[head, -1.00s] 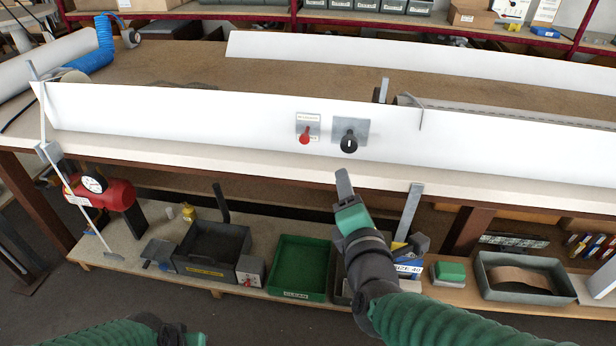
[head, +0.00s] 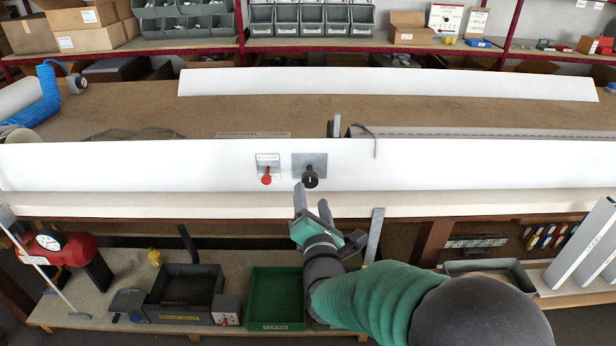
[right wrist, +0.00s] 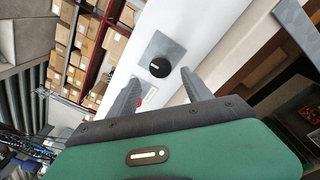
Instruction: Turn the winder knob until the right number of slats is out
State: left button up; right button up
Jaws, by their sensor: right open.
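The winder knob (head: 310,180) is black and round with a white mark, on a grey plate (head: 318,160) fixed to the white front panel (head: 450,165). It also shows in the right wrist view (right wrist: 160,67), ahead of the fingers. A red-handled lever (head: 266,177) with a small label sits left of it. My right gripper (head: 312,205) is open and empty, just below the knob and apart from it. In the right wrist view its two fingers (right wrist: 160,92) point toward the panel. My left gripper is not in view. No slat count can be read.
A long white strip (head: 390,84) lies on the brown bench top behind the panel. A grey roller profile (head: 480,135) lies behind the panel at right. Below the bench are a green tray (head: 277,295), a dark bin (head: 188,285) and a red gauge unit (head: 65,248).

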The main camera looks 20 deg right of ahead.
aim_at(311, 184)
jog(key=w, duration=0.2)
jog(key=w+d, duration=0.1)
jog(key=w, duration=0.1)
jog(key=w+d+b, duration=0.1)
jog(key=w, duration=0.2)
jog(key=shift+f, duration=0.15)
jog(key=shift+w+a, duration=0.1)
jog(key=shift+w, duration=0.3)
grip_shut()
jog(key=shift+m, duration=0.3)
